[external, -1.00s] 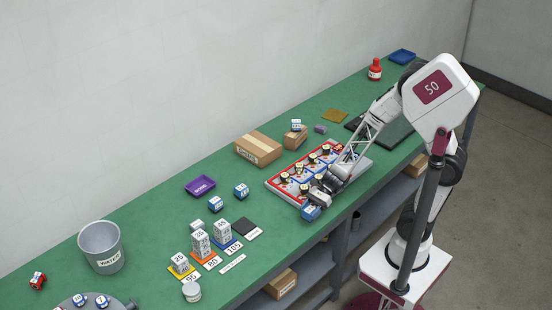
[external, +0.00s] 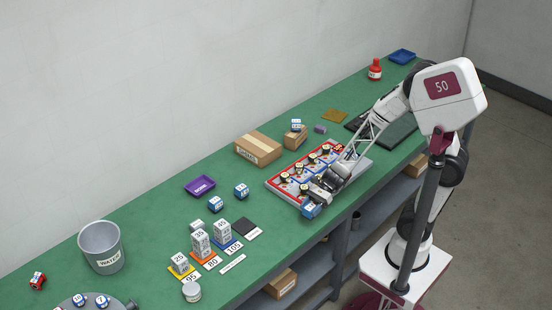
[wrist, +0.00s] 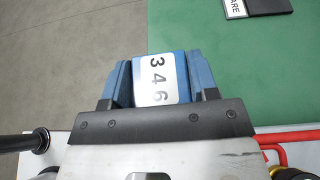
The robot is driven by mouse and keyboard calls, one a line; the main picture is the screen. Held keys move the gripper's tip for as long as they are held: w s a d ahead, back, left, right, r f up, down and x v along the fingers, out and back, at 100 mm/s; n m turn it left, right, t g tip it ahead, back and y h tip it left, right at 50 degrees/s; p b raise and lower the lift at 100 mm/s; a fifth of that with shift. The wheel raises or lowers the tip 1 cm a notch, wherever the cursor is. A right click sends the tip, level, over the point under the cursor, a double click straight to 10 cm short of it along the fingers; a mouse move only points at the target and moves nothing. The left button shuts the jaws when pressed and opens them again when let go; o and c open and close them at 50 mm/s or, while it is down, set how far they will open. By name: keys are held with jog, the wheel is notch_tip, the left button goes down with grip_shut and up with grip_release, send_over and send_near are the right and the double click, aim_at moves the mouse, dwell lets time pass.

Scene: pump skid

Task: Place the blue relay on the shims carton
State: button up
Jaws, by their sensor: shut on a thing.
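A blue relay (wrist: 157,78) with a white face marked 346 is between the blue fingers of my gripper (wrist: 162,82) in the wrist view. My gripper (external: 316,203) is shut on it at the front corner of the red-edged board, near the bench's front edge. The held relay (external: 310,211) is partly hidden there by the fingers. A brown carton (external: 262,144) with a white label lies behind the board, to the upper left of my gripper. A smaller carton (external: 294,139) beside it bears a blue-and-white block.
The red-edged board (external: 282,190) holds several dark-topped parts. Two blue blocks (external: 216,203) (external: 241,191) and a purple tray (external: 200,187) lie left of it. Numbered grey blocks (external: 201,242) and a bucket (external: 101,247) stand farther left. Green bench between carton and tray is clear.

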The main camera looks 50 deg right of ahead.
aim_at(310, 207)
notch_tip(310, 207, up, 10)
jog(key=shift+r, duration=0.25)
jog(key=w+d+r+m+t, duration=0.15)
jog(key=w+d, duration=0.35)
jog(key=w, duration=0.7)
jog(key=w+d+m+t, duration=0.15)
jog(key=w+d, duration=0.35)
jog(key=w, duration=0.6)
jog(key=w+d+f+m+t+h, duration=0.1)
jog(key=w+d+m+t, duration=0.15)
jog(key=w+d, duration=1.1)
jog(key=shift+n, duration=0.35)
jog(key=f, duration=0.1)
jog(key=a+f, duration=0.1)
jog(key=f, duration=0.3)
jog(key=shift+w+a+f, duration=0.1)
jog(key=shift+w+a, duration=0.15)
jog(key=shift+w, duration=0.15)
jog(key=shift+w, duration=0.1)
jog(key=w, duration=0.5)
jog(key=w+f, duration=0.1)
jog(key=w, duration=0.4)
jog(key=w+a, duration=0.1)
jog(key=w, duration=0.4)
jog(key=shift+w+f, duration=0.2)
jog(key=shift+w, duration=0.2)
jog(key=shift+f, duration=0.1)
